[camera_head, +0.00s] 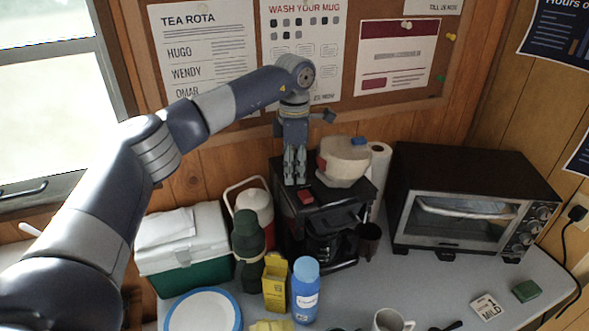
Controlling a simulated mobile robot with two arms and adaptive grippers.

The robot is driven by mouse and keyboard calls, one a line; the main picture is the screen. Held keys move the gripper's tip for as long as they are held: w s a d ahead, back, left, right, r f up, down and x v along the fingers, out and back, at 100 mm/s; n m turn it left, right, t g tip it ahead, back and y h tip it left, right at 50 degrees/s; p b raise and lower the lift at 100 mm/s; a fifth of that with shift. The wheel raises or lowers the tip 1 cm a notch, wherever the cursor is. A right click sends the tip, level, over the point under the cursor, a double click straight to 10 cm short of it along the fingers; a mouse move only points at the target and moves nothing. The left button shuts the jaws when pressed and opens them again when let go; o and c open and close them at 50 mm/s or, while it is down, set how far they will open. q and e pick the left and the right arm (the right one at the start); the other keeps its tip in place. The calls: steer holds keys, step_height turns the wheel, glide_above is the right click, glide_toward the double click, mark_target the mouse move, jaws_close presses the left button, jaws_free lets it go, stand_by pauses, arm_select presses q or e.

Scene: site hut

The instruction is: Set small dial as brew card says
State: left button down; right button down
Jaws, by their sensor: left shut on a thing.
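A black coffee machine (293,221) stands at the back of the table, with a glass jug (325,249) in its front. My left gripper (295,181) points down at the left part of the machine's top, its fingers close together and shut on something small. The fingers hide what they hold; I cannot make out the small dial or its setting. A red part (306,197) shows just in front of the fingertips. My right gripper is not in view.
A cream round piece (344,158) with red and blue marks sits right beside the gripper. A toaster oven (466,207) stands to the right. A dark green flask (248,245), yellow box (275,282) and blue bottle (305,290) stand in front.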

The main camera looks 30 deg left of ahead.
mark_target(295, 174)
arm_select(q)
steer(key=n+p, duration=0.1)
steer(key=n, duration=0.4)
steer(key=shift+n, duration=0.3)
steer(key=n, duration=0.6)
steer(key=shift+r, duration=0.1)
stand_by(0.6)
steer(key=c, duration=1.4)
jaws_free()
step_height(295, 174, up, 12)
